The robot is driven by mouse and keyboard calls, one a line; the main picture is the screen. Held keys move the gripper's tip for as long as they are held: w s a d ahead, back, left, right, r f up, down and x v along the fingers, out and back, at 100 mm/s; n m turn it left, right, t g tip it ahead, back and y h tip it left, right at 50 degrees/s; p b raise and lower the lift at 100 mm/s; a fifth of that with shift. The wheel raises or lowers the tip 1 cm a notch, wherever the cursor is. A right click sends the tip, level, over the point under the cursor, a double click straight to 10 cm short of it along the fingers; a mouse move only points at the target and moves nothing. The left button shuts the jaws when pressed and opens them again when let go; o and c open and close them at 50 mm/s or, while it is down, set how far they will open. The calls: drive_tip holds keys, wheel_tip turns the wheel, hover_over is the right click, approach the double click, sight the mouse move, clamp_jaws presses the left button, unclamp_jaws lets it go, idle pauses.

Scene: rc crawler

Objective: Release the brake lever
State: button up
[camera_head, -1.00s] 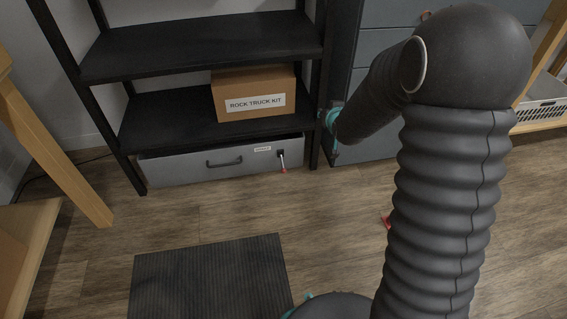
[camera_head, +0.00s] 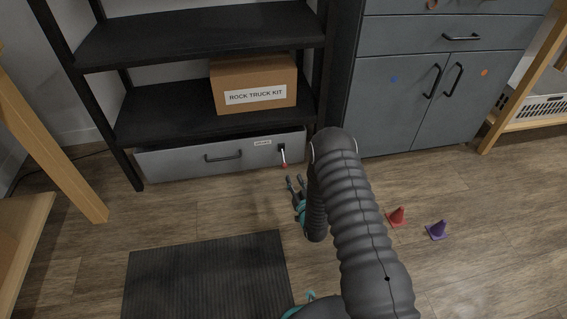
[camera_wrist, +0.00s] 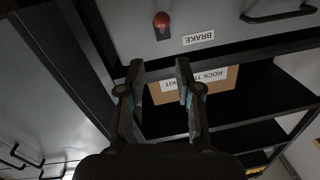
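The brake lever (camera_head: 283,152) is a short light rod with a red tip, hanging down from a dark mount at the right end of the grey box front (camera_head: 185,163). In the wrist view its red knob (camera_wrist: 161,20) shows near the top, beside an upside-down "BRAKE" label (camera_wrist: 198,38). My gripper (camera_head: 296,181) is low over the floor, in front of and just below the lever. In the wrist view my gripper (camera_wrist: 159,72) has its two fingers apart with nothing between them. The knob appears beyond the fingertips, apart from them.
A black shelf unit (camera_head: 200,32) stands over the grey box and holds a "ROCK TRUCK KIT" carton (camera_head: 238,78). A grey cabinet (camera_head: 395,105) stands to the right. A red cone (camera_head: 397,217) and a purple cone (camera_head: 437,230) stand on the floor. A dark mat (camera_head: 205,280) lies in front.

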sight(285, 164)
drive_tip(key=x, duration=0.4)
drive_tip(key=b+x, duration=0.1)
drive_tip(key=x, duration=0.3)
drive_tip(key=f+x, duration=0.1)
drive_tip(key=x, duration=0.4)
drive_tip(key=shift+s+a+f+b, duration=0.15)
drive_tip(key=shift+a+b, duration=0.15)
drive_tip(key=shift+b, duration=0.05)
clamp_jaws()
